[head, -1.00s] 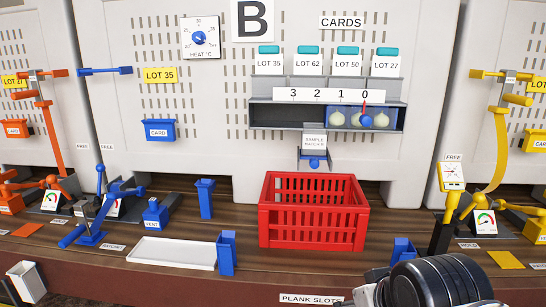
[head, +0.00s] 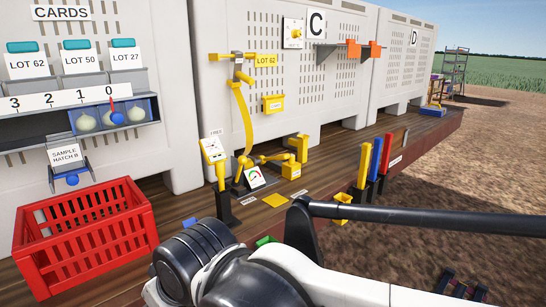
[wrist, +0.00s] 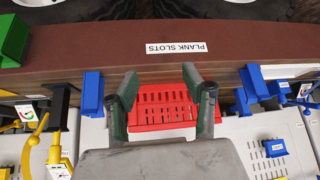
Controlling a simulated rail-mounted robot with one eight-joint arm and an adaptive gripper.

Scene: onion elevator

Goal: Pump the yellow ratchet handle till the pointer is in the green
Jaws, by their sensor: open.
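At station C in the head view, a yellow ratchet handle (head: 270,158) sticks out beside a yellow strap (head: 243,115) that runs down the panel. A gauge with coloured bands (head: 255,177) sits just below it; its pointer is too small to read. The gauge also shows at the left edge of the wrist view (wrist: 25,111). My gripper (wrist: 162,88) is open and empty, its two fingers apart. In the wrist view it is in front of the red crate, well away from the yellow ratchet.
The red crate (head: 85,235) stands on the plank deck at left. My dark arm link crosses the lower right.

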